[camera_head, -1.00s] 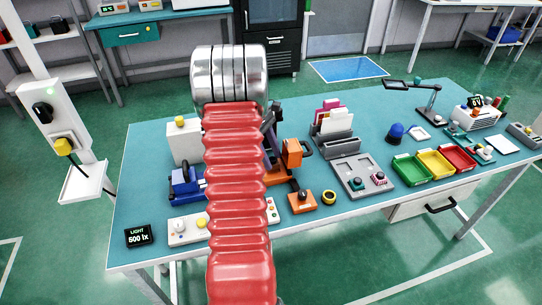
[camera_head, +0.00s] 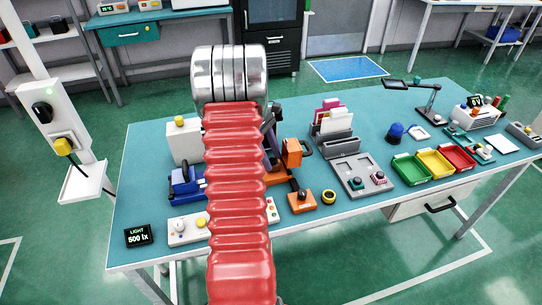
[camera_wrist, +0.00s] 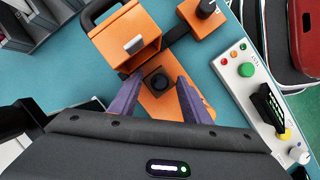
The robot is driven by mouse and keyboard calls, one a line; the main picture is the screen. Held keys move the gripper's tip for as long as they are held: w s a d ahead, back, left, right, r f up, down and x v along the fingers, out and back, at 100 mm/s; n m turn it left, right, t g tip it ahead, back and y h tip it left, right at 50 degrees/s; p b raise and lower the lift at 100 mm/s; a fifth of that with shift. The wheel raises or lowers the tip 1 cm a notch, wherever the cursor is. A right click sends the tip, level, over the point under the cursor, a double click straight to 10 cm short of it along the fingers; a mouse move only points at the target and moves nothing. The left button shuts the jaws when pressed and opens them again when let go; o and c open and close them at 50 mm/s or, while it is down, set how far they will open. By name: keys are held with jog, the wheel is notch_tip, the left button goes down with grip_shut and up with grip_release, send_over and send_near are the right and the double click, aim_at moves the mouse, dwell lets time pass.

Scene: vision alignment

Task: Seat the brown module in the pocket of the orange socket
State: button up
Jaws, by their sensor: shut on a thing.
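In the wrist view, the two purple fingers of my gripper (camera_wrist: 158,92) stand on either side of a small dark block with a round top, which I take to be the brown module (camera_wrist: 157,82). Its brown colour is hard to make out. It appears over an orange base (camera_wrist: 160,103), which seems to be the orange socket; the pocket is hidden. I cannot tell whether the block touches the base or is raised above it. In the head view, my red arm hides most of this spot, and part of the orange base (camera_head: 279,176) shows beside it.
An orange box (camera_wrist: 125,38) with a handle stands close to the fingers. A smaller orange box with a black knob (camera_wrist: 203,18) is beyond. A white button panel (camera_wrist: 245,80) lies to the right. Blue-green table (camera_head: 345,220) shows bare near the front edge.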

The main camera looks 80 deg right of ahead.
jog(key=shift+f, duration=0.65)
jog(key=o, duration=1.2)
jog(key=shift+d, duration=0.1)
jog(key=shift+r, duration=0.1)
jog(key=shift+w+d+r, duration=0.1)
jog(key=shift+w+r, duration=0.05)
jog(key=shift+r, duration=0.25)
jog(key=v, duration=1.2)
jog(key=shift+w+a+r, duration=0.2)
jog(key=shift+a+r, duration=0.05)
jog(key=shift+r, duration=0.05)
